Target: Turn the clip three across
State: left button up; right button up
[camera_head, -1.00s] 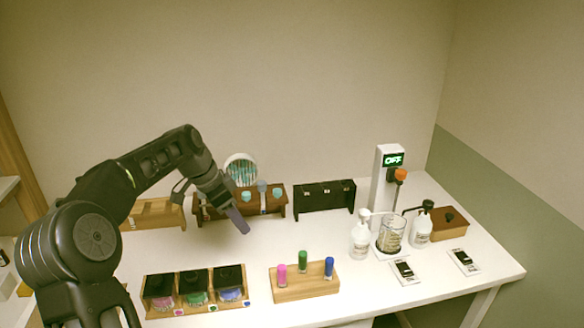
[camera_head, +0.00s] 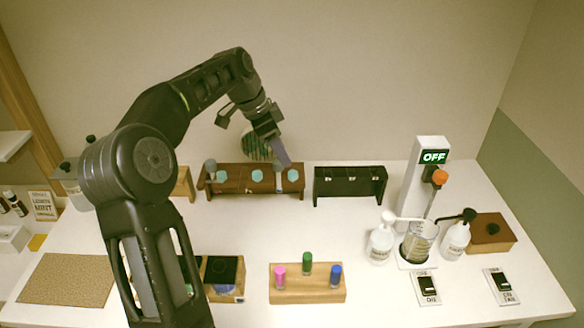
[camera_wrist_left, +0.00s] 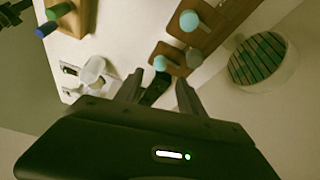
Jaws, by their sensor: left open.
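A brown wooden rack (camera_head: 240,188) stands at the back of the table, with teal round tops (camera_head: 257,176) along it. Grey round-topped clips (camera_head: 278,166) rise at its left end and near its right part. My left gripper (camera_head: 281,152) is open and points down just above the right part of the rack, close to the right grey clip; contact cannot be told. In the left wrist view the open fingers (camera_wrist_left: 160,92) show with the rack (camera_wrist_left: 172,57), teal tops (camera_wrist_left: 189,20) and a grey clip (camera_wrist_left: 194,57) beyond them. My right gripper is not in view.
A black rack (camera_head: 350,184) stands to the right, then a white dispenser post (camera_head: 425,165) reading OFF. A wooden stand (camera_head: 307,290) holds pink, green and blue vials. The table's middle is clear.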

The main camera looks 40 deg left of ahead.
aim_at(293, 173)
pick_arm(q)
jog(key=p+x, duration=0.1)
jog(key=x, duration=0.6)
jog(key=shift+f+p, duration=0.1)
jog(key=shift+p, duration=0.2)
grip_shut()
